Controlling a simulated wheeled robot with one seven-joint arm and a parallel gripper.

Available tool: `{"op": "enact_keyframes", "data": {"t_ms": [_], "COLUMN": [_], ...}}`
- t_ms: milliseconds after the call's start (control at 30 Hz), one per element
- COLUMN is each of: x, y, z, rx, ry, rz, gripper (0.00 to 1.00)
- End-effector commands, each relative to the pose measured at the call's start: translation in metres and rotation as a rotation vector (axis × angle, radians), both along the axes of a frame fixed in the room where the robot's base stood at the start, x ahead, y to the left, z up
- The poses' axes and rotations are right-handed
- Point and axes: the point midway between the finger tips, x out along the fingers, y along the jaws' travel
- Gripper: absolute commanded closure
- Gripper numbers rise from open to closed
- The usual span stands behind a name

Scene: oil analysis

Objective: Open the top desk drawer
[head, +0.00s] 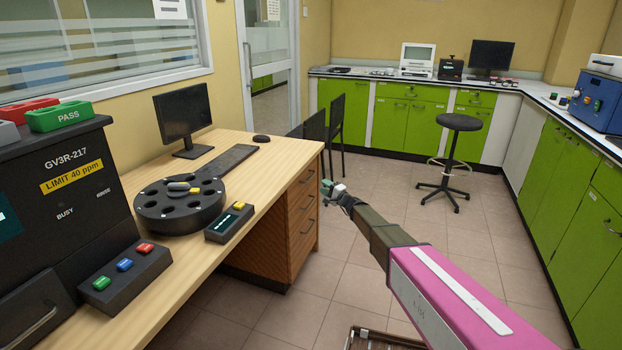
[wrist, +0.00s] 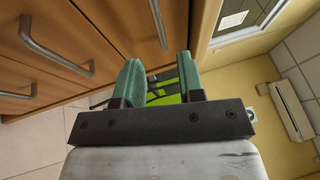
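The wooden desk (head: 212,157) has a stack of drawers at its right end. The top drawer (head: 297,186) looks shut. Its metal handle (wrist: 158,24) shows in the wrist view, just past the fingertips and roughly in line with the gap between them. My gripper (head: 328,187) is in front of the drawer stack at about top-drawer height. In the wrist view its two green fingers (wrist: 160,75) are apart with nothing between them. I cannot tell whether they touch the handle.
Two lower drawer handles show in the wrist view, the nearer one (wrist: 55,50) to the left. A dark chair (head: 336,120) stands behind the desk and a black stool (head: 458,123) farther right. The tiled floor (head: 385,190) right of the drawers is mostly clear.

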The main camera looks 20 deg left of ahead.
Motion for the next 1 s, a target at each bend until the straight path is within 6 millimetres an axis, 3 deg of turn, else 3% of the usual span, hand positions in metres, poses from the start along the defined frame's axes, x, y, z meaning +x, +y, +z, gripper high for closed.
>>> {"op": "enact_keyframes", "data": {"t_ms": [500,867,1000], "x": [0.039,0.042,0.042], "y": [0.074,0.080,0.080], "z": [0.014,0.016,0.016], "rx": [0.000,-0.001,-0.001], "ry": [0.000,0.000,0.000], "rz": [0.002,0.000,0.000], "gripper": [0.64,0.64,1.00]}}
